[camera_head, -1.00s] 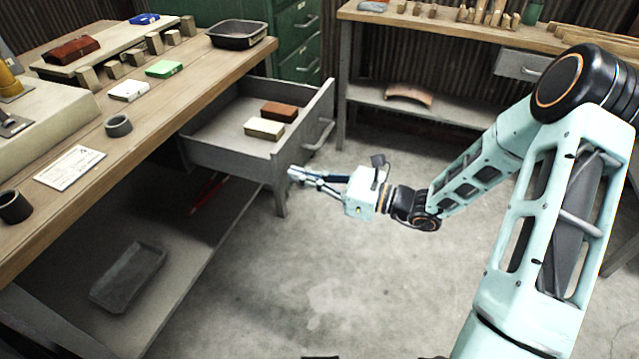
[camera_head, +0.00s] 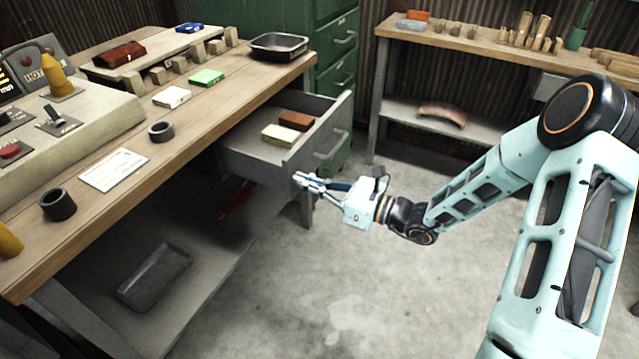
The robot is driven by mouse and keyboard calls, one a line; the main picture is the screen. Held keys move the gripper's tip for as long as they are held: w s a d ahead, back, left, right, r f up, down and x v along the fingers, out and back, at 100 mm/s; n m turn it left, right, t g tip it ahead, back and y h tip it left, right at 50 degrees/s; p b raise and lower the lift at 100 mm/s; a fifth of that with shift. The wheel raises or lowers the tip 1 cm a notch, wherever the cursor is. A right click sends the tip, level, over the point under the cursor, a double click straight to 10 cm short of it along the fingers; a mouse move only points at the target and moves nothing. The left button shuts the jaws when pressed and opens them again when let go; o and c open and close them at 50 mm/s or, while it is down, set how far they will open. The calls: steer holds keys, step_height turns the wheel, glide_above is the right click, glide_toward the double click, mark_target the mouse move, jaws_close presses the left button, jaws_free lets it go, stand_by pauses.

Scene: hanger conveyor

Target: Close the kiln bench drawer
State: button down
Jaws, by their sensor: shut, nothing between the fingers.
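The kiln bench drawer (camera_head: 255,163) is grey and pulled partly out from under the bench's wooden top. Its front panel (camera_head: 300,163) faces right and carries a bar handle (camera_head: 331,146). A cream block (camera_head: 280,135) and a reddish-brown block (camera_head: 297,120) lie inside it. My gripper (camera_head: 300,180) is shut and empty. Its fingertips are at the near lower end of the drawer front, on its outer side, and appear to touch it. The handle is farther back, clear of the fingers.
The bench top (camera_head: 215,105) holds a dark tray (camera_head: 278,46), dark rings, small boxes and a control panel. Its lower shelf (camera_head: 215,255) bears a grey tray (camera_head: 155,275). A green cabinet (camera_head: 335,50) stands behind the drawer. The concrete floor (camera_head: 380,290) in front is clear.

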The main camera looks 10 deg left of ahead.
mark_target(239, 157)
steer(key=x, duration=1.8)
steer(key=shift+a, duration=0.2)
steer(key=shift+r, duration=0.15)
steer(key=shift+p, duration=0.3)
